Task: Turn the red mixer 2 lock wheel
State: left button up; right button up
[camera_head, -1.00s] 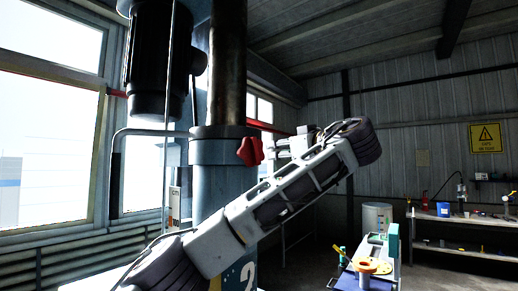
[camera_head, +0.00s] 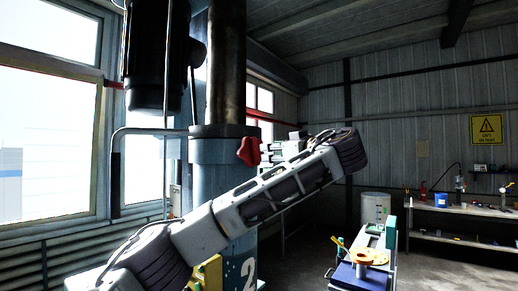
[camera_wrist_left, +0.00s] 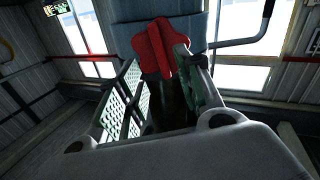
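The red lock wheel (camera_head: 249,152) is a lobed knob on the right side of the grey collar of the mixer column (camera_head: 222,170). My left gripper (camera_head: 268,151) is just right of the wheel in the head view, partly behind my arm. In the left wrist view, the red wheel (camera_wrist_left: 157,48) shows between the tips of the two green-padded fingers of my left gripper (camera_wrist_left: 160,62). The fingers are apart. I cannot tell whether either one touches the wheel. My right gripper is in neither view.
A dark motor cylinder (camera_head: 146,55) hangs at the upper left beside the column. A bent grey pipe (camera_head: 116,165) runs left of the collar. A small table (camera_head: 366,275) with a yellow item stands at the lower right, and a workbench (camera_head: 465,210) stands by the back wall.

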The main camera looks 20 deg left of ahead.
aim_at(257, 152)
pick_arm(q)
jog(key=p+x, duration=0.3)
jog(key=x, duration=0.3)
jog(key=shift+a+r, duration=0.15)
jog(key=shift+a, duration=0.05)
jog(key=shift+p+x, duration=0.4)
jog(key=shift+x, duration=0.4)
jog(key=shift+w, duration=0.1)
grip_shut()
